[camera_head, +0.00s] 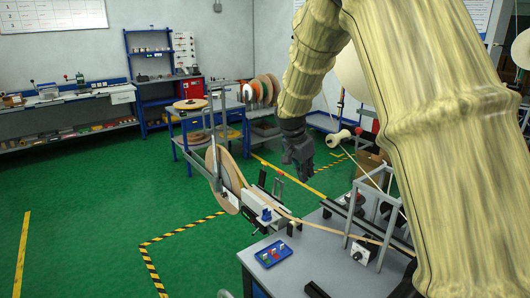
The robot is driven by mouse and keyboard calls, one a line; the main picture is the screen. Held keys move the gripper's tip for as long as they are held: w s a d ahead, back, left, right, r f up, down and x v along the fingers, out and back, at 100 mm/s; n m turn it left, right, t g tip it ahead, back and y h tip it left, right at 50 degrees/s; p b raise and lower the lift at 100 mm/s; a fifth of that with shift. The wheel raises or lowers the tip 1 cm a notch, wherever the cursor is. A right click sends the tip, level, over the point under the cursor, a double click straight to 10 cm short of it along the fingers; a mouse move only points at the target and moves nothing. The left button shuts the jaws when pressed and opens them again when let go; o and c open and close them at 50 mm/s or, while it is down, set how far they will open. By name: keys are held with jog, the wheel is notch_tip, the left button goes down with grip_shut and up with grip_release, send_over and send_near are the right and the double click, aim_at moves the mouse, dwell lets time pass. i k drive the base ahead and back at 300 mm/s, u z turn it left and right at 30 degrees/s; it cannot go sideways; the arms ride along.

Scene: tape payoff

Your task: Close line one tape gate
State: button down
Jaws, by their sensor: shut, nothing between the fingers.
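My gripper (304,172) is dark, shut and empty. It hangs in the air at the end of my sleeved arm, in the middle of the picture. Below and left of it is a tape payoff with a large tan reel (226,172) on a grey stand. A tan tape (312,222) runs from this payoff to the right over the grey bench. A pale block unit with a blue knob (266,214) sits along the tape, below my gripper and apart from it. Which part is the line one gate, and whether it is open, I cannot tell.
The grey bench (318,264) bears a blue tray (273,253) with small parts and a grey frame (370,248). My arm hides much of the right side. Reels (263,90) and shelves (150,75) stand behind. The green floor (90,210) at left is largely clear.

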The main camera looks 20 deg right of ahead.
aim_at(262, 178)
jog(key=i, duration=1.1)
